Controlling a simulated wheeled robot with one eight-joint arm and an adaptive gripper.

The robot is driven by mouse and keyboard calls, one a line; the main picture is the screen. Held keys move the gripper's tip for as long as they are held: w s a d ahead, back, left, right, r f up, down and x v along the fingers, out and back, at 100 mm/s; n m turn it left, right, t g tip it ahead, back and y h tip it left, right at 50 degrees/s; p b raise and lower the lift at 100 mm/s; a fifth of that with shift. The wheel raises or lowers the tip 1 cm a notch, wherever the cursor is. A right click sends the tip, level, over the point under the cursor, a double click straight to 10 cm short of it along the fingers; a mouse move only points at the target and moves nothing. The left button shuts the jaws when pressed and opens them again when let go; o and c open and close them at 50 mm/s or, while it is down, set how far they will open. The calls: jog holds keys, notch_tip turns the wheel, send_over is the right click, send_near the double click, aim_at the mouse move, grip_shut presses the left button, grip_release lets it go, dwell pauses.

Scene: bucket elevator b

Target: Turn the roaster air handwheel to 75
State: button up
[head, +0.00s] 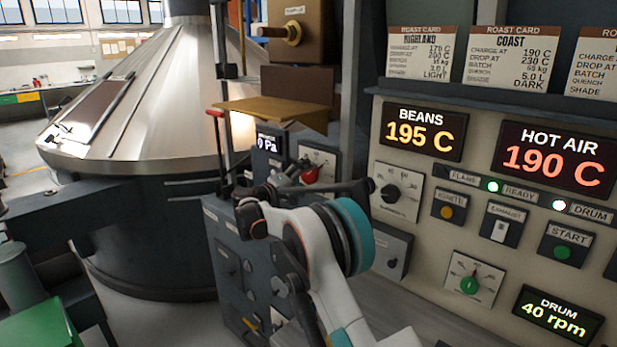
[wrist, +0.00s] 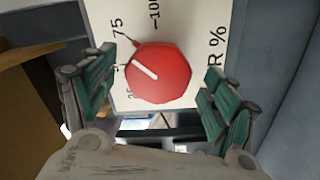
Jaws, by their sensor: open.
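The roaster air handwheel is a red knob (wrist: 160,78) on a white dial plate (wrist: 195,28) in the wrist view. Its white line points left and slightly up in that picture, below the printed 75; the label closest to the line is partly hidden. A small red mark or tip shows at the knob's edge toward 75. My gripper (wrist: 161,82) is open, one green-padded finger on each side of the knob, with visible gaps. In the head view the red knob (head: 310,173) is small and partly covered by my gripper (head: 275,188).
A brown ledge (head: 270,113) juts out above the dial. A pressure display (head: 268,144) is at its left. The control panel (head: 400,255) with a black selector knob (head: 390,193) stands close on the right. A large metal drum (head: 150,110) stands behind on the left.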

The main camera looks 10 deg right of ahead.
jog(key=v, duration=1)
jog(key=shift+d, duration=0.15)
jog(key=s+d+r+g+y, duration=0.15)
jog(key=s+d, duration=0.25)
jog(key=s, duration=0.4)
jog(key=s+d+r+m+g+y, duration=0.1)
jog(key=s+d+r+y, duration=0.2)
jog(key=s+d, duration=0.3)
jog(key=s+d+r+g+y, duration=0.1)
jog(key=s+d+r+y, duration=0.2)
jog(key=s, duration=0.6)
jog(key=s+a+f+m+y, duration=0.1)
jog(key=s+f+y, duration=0.2)
jog(key=s, duration=1.2)
jog(key=s+a+f+m+y, duration=0.1)
jog(key=s+f+y, duration=0.3)
jog(key=s, duration=1.1)
notch_tip(320, 180, down, 3)
jog(key=shift+s+a+f+m, duration=0.2)
jog(key=shift+a+m, duration=0.1)
jog(key=shift+a, duration=0.5)
jog(key=shift+c, duration=0.5)
